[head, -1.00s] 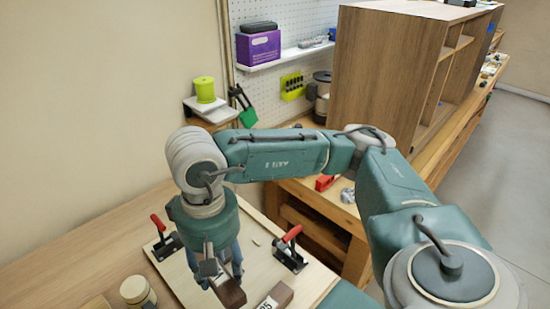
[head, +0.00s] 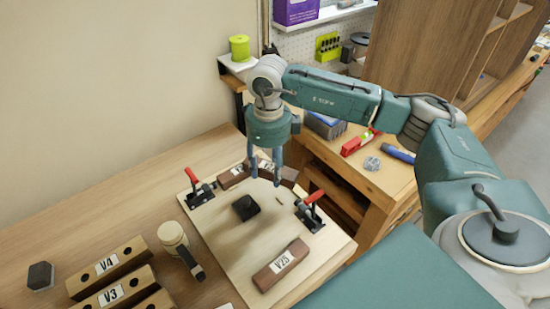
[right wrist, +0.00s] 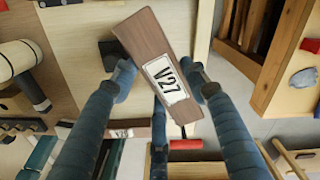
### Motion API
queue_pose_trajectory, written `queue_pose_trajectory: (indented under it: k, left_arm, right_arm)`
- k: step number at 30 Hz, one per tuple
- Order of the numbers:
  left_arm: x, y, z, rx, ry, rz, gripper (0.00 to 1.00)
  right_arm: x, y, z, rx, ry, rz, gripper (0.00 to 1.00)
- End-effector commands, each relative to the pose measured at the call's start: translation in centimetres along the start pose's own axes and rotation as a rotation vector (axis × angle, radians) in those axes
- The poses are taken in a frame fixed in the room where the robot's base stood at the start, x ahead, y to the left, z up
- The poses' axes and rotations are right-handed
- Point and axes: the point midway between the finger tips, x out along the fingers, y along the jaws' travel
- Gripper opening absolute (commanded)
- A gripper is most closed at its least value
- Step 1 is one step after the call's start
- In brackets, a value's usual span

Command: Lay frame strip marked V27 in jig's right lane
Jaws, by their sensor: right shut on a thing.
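My right gripper (head: 265,172) is shut on the brown frame strip marked V27 (right wrist: 152,42) and holds it above the far part of the jig. The label V27 faces up in the right wrist view, and the strip lies slanted between the fingers (right wrist: 160,80). The jig is a pale board (head: 225,240) with two red-handled toggle clamps (head: 195,185) (head: 310,210) and a dark block (head: 246,207) in its middle. Another brown strip (head: 231,180) with a partly hidden label lies at the board's far edge. I cannot make out the lanes. My left gripper is not in view.
A brown strip marked V25 (head: 282,266) lies on the board's near part. Wooden blocks marked V4 (head: 108,265) and V3 (head: 112,294), a mallet (head: 175,236) and a dark block (head: 40,275) are left of the jig. A side bench (head: 350,170) stands right.

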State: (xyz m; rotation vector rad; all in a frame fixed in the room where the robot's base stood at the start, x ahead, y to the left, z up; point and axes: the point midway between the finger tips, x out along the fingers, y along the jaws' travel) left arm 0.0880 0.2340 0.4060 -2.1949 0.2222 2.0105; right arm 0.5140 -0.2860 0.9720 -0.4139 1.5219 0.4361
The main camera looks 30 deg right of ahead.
Motion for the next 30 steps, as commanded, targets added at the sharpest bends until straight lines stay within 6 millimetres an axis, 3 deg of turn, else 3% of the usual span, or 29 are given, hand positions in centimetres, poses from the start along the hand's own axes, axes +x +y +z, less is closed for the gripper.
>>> queue_pose_trajectory:
  k: [3,9,20,30]
  left_arm:
    - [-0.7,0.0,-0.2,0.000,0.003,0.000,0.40]
    - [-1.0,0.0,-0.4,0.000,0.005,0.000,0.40]
    - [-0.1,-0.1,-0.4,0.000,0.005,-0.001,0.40]
    - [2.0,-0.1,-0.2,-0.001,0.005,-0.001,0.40]
  right_arm:
    - [0.1,-1.6,-0.1,0.225,0.006,-0.006,0.15]
    - [0.5,-3.1,-0.2,0.434,0.007,-0.015,0.15]
    - [2.0,-3.3,-0.3,0.468,0.008,-0.016,0.15]
    - [5.4,-3.3,-0.4,0.466,0.009,-0.016,0.15]
